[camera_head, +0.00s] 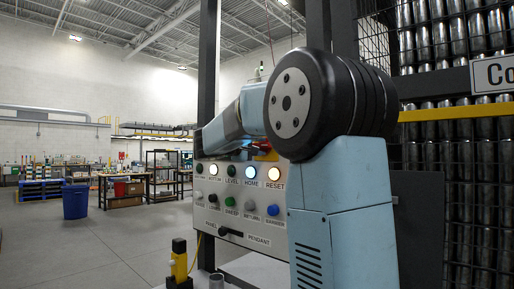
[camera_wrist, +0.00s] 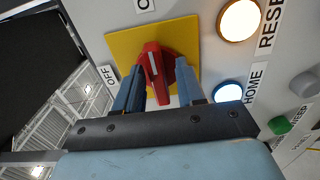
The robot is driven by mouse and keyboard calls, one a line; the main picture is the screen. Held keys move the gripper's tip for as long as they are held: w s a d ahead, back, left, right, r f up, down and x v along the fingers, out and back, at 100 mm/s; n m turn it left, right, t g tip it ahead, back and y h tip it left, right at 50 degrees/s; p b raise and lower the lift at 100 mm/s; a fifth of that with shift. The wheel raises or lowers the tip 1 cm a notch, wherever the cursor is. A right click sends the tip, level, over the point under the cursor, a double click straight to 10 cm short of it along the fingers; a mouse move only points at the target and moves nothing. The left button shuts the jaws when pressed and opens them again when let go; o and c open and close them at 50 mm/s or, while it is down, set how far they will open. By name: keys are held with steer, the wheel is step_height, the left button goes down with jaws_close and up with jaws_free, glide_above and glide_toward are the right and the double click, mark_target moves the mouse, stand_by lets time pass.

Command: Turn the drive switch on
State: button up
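In the wrist view the drive switch is a red knob (camera_wrist: 155,66) with a white mark, on a yellow square plate (camera_wrist: 125,45). An OFF label (camera_wrist: 107,76) sits at the plate's left corner, and a partly cut-off label starting with O (camera_wrist: 146,4) is above it. My gripper (camera_wrist: 159,82) has its two blue fingers on either side of the knob. A small gap shows by the left finger; the right finger is very close, and contact cannot be told. In the head view a bit of the red knob (camera_head: 265,147) shows behind my arm.
The control panel (camera_head: 205,190) has several lit lamps and coloured buttons below the switch, including a lit HOME lamp (camera_wrist: 228,93) close to my right finger and a RESET lamp (camera_wrist: 240,19). A black and yellow device (camera_head: 179,262) stands in front. A can rack (camera_head: 455,150) is at right.

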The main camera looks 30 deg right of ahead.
steer(key=shift+o, duration=0.3)
steer(key=shift+r, duration=0.1)
steer(key=shift+a, duration=0.15)
steer(key=shift+a, duration=0.3)
steer(key=v, duration=1.3)
steer(key=shift+s, duration=0.1)
steer(key=s+d+f+g+y, duration=0.2)
steer(key=s+f+y, duration=0.6)
steer(key=s+f, duration=0.85)
steer(key=s+a+f+m+t+y, duration=0.1)
steer(key=s+a+f+m+y, duration=0.2)
steer(key=s+a+f+y, duration=0.6)
step_height(320, 180, down, 4)
steer(key=shift+s+f+m, duration=0.1)
steer(key=shift+s+m, duration=0.3)
steer(key=shift+s, duration=0.8)
